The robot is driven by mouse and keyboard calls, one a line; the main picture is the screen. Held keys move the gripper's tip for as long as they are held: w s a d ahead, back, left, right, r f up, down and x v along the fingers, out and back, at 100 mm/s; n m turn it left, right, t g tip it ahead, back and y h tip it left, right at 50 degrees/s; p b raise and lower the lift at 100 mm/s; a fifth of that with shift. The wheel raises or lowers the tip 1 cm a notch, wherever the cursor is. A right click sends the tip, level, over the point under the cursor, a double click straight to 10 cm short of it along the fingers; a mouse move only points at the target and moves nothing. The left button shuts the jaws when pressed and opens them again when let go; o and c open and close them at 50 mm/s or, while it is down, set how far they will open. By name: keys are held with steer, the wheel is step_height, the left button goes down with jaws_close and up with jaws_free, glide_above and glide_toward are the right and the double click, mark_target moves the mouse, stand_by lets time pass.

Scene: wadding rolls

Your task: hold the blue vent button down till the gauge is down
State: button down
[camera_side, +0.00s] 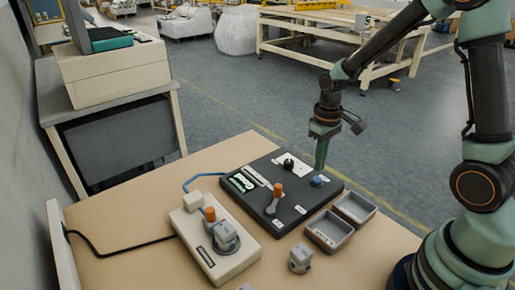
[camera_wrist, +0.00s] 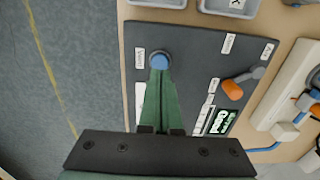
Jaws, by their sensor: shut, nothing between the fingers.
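The blue vent button (camera_side: 319,181) sits near the right corner of a dark panel (camera_side: 299,193) on the table. In the wrist view the button (camera_wrist: 160,61) shows as a round blue cap beside a small white label. My gripper (camera_side: 319,168) points down at it with green fingers shut and empty. In the wrist view the fingertips (camera_wrist: 159,73) overlap the button's near edge. I cannot tell whether they touch it or whether it is pressed. A green-and-white display (camera_wrist: 221,122) and pale strips lie on the panel; I cannot tell which is the gauge or its reading.
An orange-handled lever (camera_side: 275,197) stands on the panel. A pale box (camera_side: 204,250) with an orange-topped part is left of it. Two grey trays (camera_side: 328,231) lie to the right, and a small grey part (camera_side: 300,259) in front. Bare table shows at the front left.

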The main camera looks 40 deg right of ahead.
steer(key=shift+r, duration=1.65)
step_height(320, 180, up, 8)
steer(key=t, duration=0.2)
glide_above(317, 179)
steer(key=s+a, duration=0.3)
steer(key=s+a+r+t, duration=0.3)
steer(key=s+r, duration=0.2)
steer(key=shift+a+r+t, duration=0.15)
steer(key=shift+r+t, duration=0.15)
steer(key=shift+r, duration=0.1)
